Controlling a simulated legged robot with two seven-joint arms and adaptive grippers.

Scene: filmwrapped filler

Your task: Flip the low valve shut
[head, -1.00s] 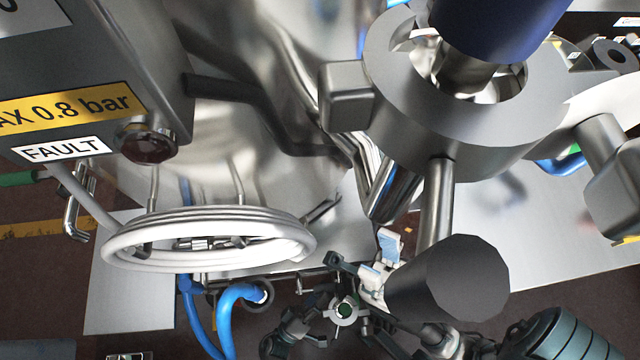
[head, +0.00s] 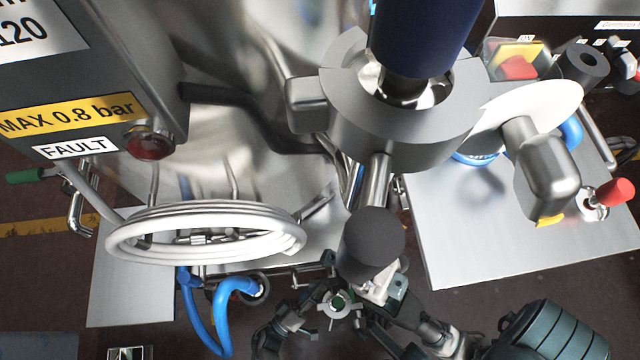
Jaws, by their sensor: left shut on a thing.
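A small silver fitting with a green centre (head: 338,303) sits low in the head view, below the vessel. It appears to be the low valve, but its lever cannot be made out clearly. My dark left gripper (head: 312,314) is at the fitting, shut on part of it. Dark links of my right arm (head: 432,338) come from the lower right towards the same spot. A pale piece (head: 376,290) beside them is partly hidden by a dark round knob (head: 371,238). The right fingertips cannot be made out.
A large grey ring (head: 405,130) with side lugs hangs above the knob. A coiled white hose (head: 205,252) and blue hoses (head: 225,305) lie left of my grippers. A grey control box (head: 90,85) stands upper left.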

